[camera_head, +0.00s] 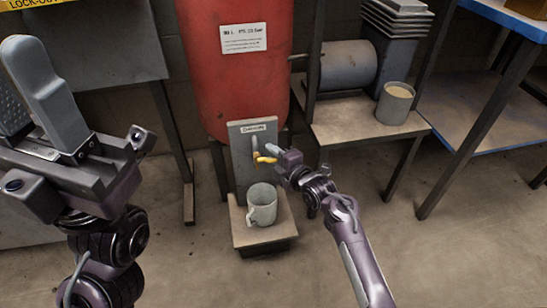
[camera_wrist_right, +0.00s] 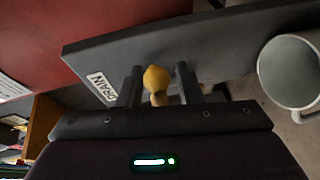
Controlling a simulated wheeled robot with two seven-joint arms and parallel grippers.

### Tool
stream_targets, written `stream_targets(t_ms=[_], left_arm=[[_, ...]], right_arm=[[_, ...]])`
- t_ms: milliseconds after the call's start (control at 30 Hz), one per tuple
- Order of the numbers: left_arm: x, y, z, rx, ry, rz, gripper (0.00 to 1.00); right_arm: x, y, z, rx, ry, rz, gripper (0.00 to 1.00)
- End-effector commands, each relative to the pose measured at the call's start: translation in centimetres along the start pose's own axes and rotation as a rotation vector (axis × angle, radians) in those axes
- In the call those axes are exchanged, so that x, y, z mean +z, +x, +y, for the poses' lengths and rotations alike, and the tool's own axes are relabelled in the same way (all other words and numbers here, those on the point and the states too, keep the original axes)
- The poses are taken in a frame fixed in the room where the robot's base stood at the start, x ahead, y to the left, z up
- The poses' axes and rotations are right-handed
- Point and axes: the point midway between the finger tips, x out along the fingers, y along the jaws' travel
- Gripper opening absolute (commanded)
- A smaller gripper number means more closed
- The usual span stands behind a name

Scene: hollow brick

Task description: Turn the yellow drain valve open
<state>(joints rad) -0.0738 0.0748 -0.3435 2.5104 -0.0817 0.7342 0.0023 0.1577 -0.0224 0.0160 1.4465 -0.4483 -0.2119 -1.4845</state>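The yellow drain valve handle (camera_head: 264,159) sticks out from a grey plate (camera_head: 243,140) on the front of the red tank (camera_head: 238,90). My right gripper (camera_head: 272,153) is at the handle. In the right wrist view the yellow handle (camera_wrist_right: 156,79) stands between the two fingers of my right gripper (camera_wrist_right: 160,86), with what looks like a narrow gap beside it; contact is hard to tell. The plate carries a "DRAIN" label (camera_wrist_right: 103,87). My left gripper (camera_head: 28,88) is at the left edge of the head view, empty, its fingers apart, far from the valve.
A grey mug (camera_head: 262,205) stands on a low stand (camera_head: 268,236) under the valve; its rim shows at the right of the wrist view (camera_wrist_right: 290,72). A small table (camera_head: 345,128) at right holds a cup (camera_head: 395,103) and a grey motor (camera_head: 347,68). The floor in front is clear.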

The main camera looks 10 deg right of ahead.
Motion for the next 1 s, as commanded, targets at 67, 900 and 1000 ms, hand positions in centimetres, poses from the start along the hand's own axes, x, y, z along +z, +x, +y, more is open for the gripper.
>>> stream_targets(t_ms=[67,900,1000], left_arm=[[0.0,0.0,0.0,0.0,0.0,0.0,0.36],[0.2,0.0,-0.3,-0.013,-0.003,-0.023,0.36],[0.4,-0.6,-0.5,-0.027,-0.006,-0.055,0.36]], right_arm=[[0.0,0.0,0.0,0.0,0.0,0.0,0.32],[0.0,-0.2,0.5,-0.024,-0.051,-0.01,0.0],[0.0,-0.3,0.9,-0.044,-0.1,-0.02,0.0]])
